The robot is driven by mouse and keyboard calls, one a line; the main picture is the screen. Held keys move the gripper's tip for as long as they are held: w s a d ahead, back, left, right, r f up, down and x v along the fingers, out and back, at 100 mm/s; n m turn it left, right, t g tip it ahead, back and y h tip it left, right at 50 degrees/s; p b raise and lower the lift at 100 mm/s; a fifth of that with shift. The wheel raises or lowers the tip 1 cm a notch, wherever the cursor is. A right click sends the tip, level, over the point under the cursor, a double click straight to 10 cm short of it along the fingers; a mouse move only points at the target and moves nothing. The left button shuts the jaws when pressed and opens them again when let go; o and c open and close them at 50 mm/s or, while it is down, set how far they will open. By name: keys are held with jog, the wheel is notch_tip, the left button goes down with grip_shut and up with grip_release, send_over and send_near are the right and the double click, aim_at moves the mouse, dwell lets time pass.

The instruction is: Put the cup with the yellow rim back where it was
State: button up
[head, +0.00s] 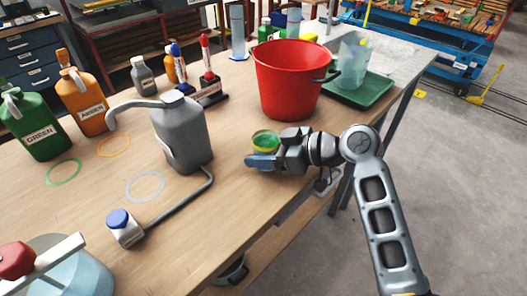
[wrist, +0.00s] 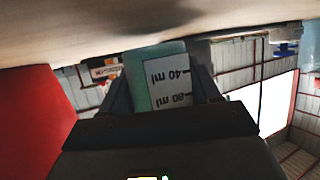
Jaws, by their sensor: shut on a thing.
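The cup with the yellow rim (head: 265,136) is a small green cup, upright, near the front edge of the workbench in the head view. My gripper (head: 264,157) is shut on it, with a finger across its lower part. In the wrist view, which looks upside down, the cup (wrist: 145,80) sits between my two fingers (wrist: 163,100). Its white label reads 40 ml and 80 ml. I cannot tell whether its base touches the wooden bench top (head: 240,195).
A red bucket (head: 288,82) stands just behind the cup. A grey canister (head: 184,135) with a long spout is to the left. Green (head: 63,172), orange (head: 113,145) and white (head: 145,187) rings mark the bench. A green tray (head: 375,92) holds a clear jug (head: 352,62).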

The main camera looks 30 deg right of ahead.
jog(key=shift+f, duration=0.45)
jog(key=shift+f, duration=0.1)
jog(key=o, duration=1.1)
jog(key=shift+r, duration=0.25)
jog(key=b+v, duration=0.1)
jog(key=v, duration=1.1)
jog(key=shift+f, duration=0.15)
